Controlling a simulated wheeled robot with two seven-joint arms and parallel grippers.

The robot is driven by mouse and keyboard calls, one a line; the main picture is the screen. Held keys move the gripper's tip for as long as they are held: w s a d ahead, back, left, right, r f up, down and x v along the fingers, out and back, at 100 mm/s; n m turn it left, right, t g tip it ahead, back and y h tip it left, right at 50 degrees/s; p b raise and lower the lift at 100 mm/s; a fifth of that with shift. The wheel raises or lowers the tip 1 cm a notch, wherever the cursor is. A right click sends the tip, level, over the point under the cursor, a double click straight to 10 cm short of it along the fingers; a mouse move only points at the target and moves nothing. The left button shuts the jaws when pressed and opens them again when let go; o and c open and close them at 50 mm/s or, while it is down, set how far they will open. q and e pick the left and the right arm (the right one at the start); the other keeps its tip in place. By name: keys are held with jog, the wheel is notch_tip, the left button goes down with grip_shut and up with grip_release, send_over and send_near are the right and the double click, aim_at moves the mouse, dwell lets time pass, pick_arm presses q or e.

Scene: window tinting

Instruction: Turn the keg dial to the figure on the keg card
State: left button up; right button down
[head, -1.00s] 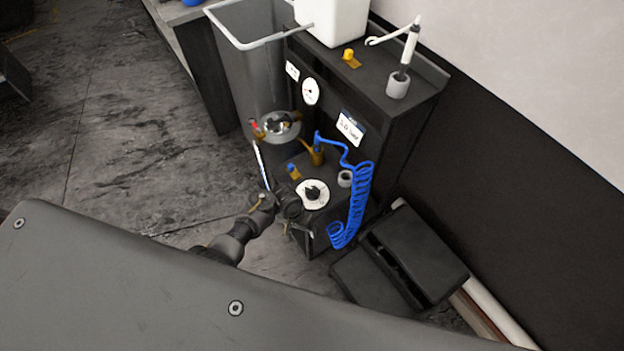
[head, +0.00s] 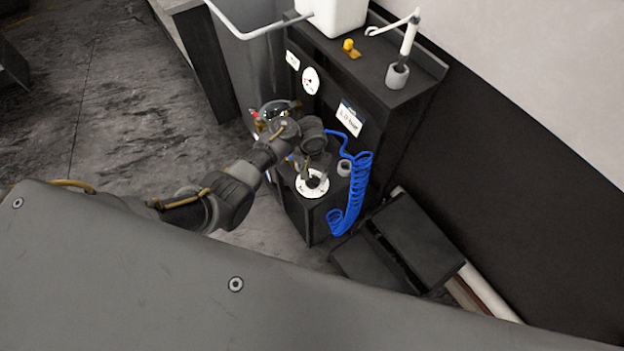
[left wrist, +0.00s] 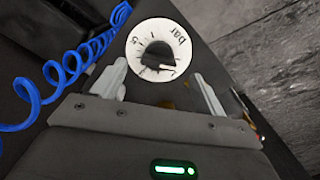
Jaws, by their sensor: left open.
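The keg dial is a white round scale with a black knob (head: 313,182) on top of a dark box. In the left wrist view the dial (left wrist: 158,50) shows "bar" lettering and lies beyond the fingertips. My left gripper (left wrist: 160,88) is open, its two pale fingers apart on either side of the dial, with nothing between them. In the head view the left gripper (head: 312,172) is over the dial and partly covers it. The keg card (head: 349,118) is white with a dark top strip on the cabinet front; it seems to read 1.0 bar. My right gripper does not show.
A blue coiled hose (head: 352,190) hangs just right of the dial. A pressure gauge (head: 310,80) is on the cabinet front. A grey cup (head: 344,167) stands beside the dial. A black step (head: 418,240) stands on the floor to the right.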

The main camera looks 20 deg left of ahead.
aim_at(313, 180)
pick_arm(q)
jog(key=shift+f+b, duration=0.65)
jog(key=shift+f, duration=1.75)
jog(key=shift+c, duration=1)
jog(key=c, duration=0.8)
